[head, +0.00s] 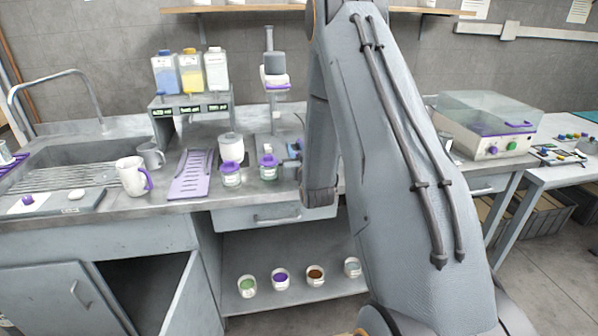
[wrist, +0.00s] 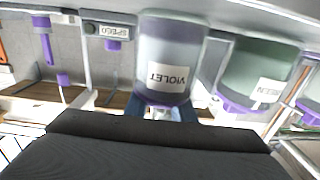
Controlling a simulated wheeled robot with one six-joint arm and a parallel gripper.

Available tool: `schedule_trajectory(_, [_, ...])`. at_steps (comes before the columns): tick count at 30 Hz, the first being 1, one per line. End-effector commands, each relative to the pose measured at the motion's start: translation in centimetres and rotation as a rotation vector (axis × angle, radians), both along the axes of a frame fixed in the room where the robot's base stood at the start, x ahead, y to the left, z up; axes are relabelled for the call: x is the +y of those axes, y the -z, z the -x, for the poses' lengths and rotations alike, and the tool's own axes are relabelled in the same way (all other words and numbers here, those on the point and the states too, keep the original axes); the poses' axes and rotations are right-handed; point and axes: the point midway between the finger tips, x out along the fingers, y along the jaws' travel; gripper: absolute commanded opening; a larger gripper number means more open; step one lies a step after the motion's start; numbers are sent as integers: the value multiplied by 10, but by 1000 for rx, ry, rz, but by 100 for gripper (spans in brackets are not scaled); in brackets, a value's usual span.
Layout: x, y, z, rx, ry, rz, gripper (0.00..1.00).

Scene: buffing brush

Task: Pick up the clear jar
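Two small see-through jars stand near the counter's front edge in the head view: a left jar (head: 231,176) and a right jar (head: 268,168). No label there clearly reads "clear". A pale cup (head: 352,267) on the low shelf may hold something clear or whitish; I cannot tell. In the wrist view a jar labelled VIOLET (wrist: 168,60) appears upside down and close, with a jar labelled GREEN (wrist: 258,75) to its right. Blue parts beside the violet jar may belong to my gripper (wrist: 172,112); its fingertips are not clear. No grip on a jar is visible.
A white mug (head: 132,177), a lilac rack (head: 190,175) and a white tub (head: 231,148) are on the counter. Bottles (head: 190,72) stand on a raised stand behind. Several filled cups sit on the low shelf. My arm hides the counter's middle right.

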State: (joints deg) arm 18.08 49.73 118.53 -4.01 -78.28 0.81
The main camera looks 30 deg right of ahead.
Motion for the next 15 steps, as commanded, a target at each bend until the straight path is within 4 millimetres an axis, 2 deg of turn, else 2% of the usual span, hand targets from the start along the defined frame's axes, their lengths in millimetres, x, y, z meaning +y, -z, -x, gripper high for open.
schedule_trajectory(15, [0,-6,0,-3,0,1,0])
